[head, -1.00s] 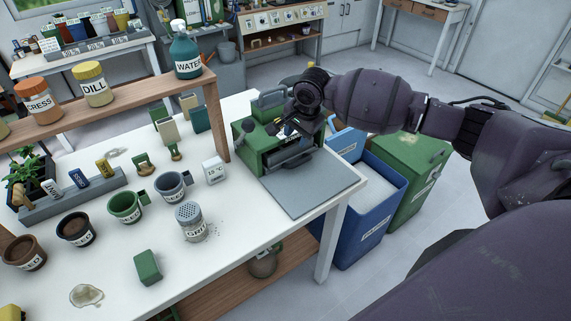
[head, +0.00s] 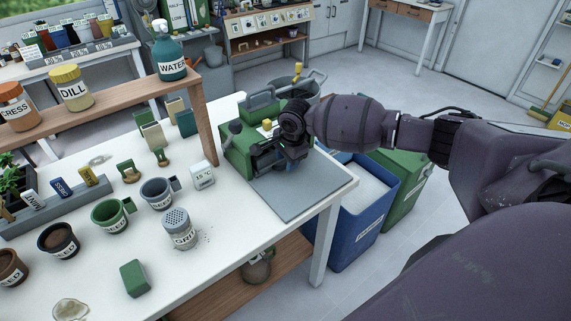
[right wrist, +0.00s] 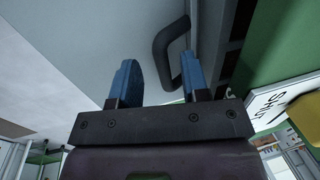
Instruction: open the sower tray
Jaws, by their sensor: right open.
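The sower is a green box-shaped machine (head: 236,150) with a top handle and a yellow knob, at the right end of the white bench. Its tray front is mostly hidden behind my right gripper in the head view. In the right wrist view, the dark tray handle (right wrist: 165,52) stands out from a flat face. My right gripper (right wrist: 160,82) is open, with its two blue fingers pointing at that face. The handle shows in the gap between them, nearer the right finger. I cannot tell whether it touches. In the head view the right gripper (head: 290,165) is at the sower's front. My left gripper is not in view.
A grey mat (head: 310,195) lies in front of the sower at the bench edge. A grit shaker (head: 179,230), cups and a green block (head: 135,278) stand to the left. A wooden shelf (head: 206,120) rises behind left. Blue (head: 365,220) and green bins stand beyond the bench.

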